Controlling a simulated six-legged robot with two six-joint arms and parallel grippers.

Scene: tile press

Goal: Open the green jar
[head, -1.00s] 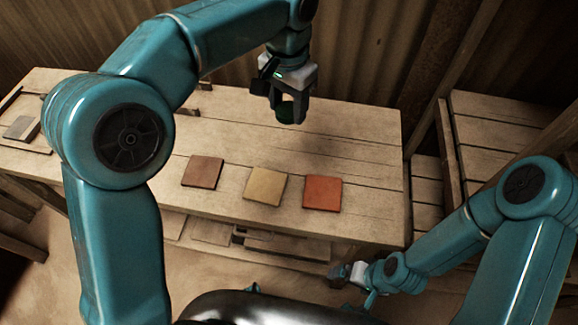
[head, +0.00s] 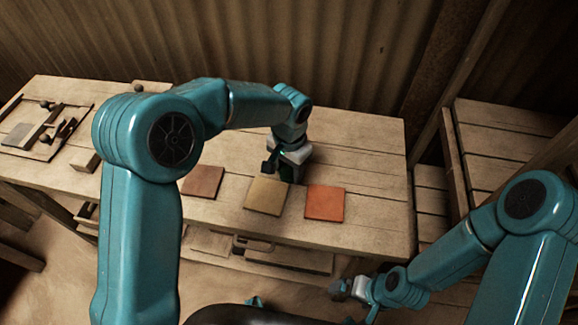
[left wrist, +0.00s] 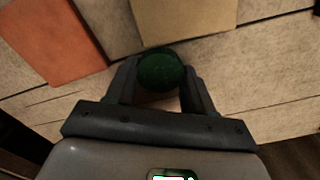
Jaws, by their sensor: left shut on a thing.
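My left gripper (head: 289,174) is low over the table, just behind the tan tile (head: 265,195). In the left wrist view its two dark fingers (left wrist: 160,82) are shut on a dark green round thing (left wrist: 161,67), seen from above. I cannot tell whether this is the whole green jar or only its lid. In the head view the gripper mostly hides it, and whether it touches the table is unclear. No separate jar body shows. My right gripper (head: 345,289) is small at the bottom, and its jaws are not clear.
A brown tile (head: 203,181) and an orange tile (head: 325,202) lie on the wooden table (head: 365,160) beside the tan one. A tray with wooden parts (head: 45,127) is at far left. The table's right part is clear; a corrugated wall (head: 330,50) stands behind.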

